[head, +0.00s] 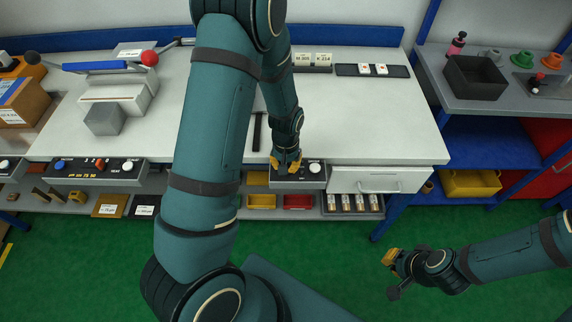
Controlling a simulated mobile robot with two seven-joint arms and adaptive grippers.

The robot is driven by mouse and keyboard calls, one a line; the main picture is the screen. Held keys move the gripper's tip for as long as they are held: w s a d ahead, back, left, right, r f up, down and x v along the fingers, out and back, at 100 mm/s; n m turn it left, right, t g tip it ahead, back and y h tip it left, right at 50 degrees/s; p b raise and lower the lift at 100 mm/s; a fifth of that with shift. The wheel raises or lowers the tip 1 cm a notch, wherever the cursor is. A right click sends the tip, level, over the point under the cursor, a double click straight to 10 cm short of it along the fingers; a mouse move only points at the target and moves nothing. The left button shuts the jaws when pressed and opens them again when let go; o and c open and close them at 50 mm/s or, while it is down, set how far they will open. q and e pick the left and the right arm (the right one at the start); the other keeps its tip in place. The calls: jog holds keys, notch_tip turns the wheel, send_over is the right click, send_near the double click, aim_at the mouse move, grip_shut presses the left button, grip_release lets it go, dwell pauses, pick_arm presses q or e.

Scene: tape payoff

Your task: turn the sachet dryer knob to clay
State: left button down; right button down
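A small dark control panel (315,181) is on the front edge of the white bench, with a round white knob or button (315,167) at its right. My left gripper (286,162) is over the panel's left part, pointing down. Its yellow fingertips hide what is under them, and I cannot tell whether they touch a knob. A longer panel (120,178) at the left carries blue, red and white controls. I cannot read which panel is the sachet dryer or find a clay mark. My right gripper (391,272) is away from the bench, above the green floor; its opening is unclear.
A white drawer (380,181) is right of the small panel. Yellow (261,201) and red bins (298,201) are below.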

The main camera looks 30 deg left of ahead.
pick_arm(q)
jog(key=n, duration=0.2)
jog(key=shift+n, duration=0.4)
jog(key=n+p, duration=0.1)
jog(key=n, duration=0.1)
jog(key=shift+s+n, duration=0.1)
jog(key=shift+n, duration=0.3)
jog(key=n+p, duration=0.2)
jog(key=n, duration=0.3)
jog(key=shift+n, duration=0.4)
jog(key=shift+f, duration=0.1)
jog(key=c, duration=1)
grip_release()
jog(key=shift+c, duration=0.2)
notch_tip(320, 180, up, 12)
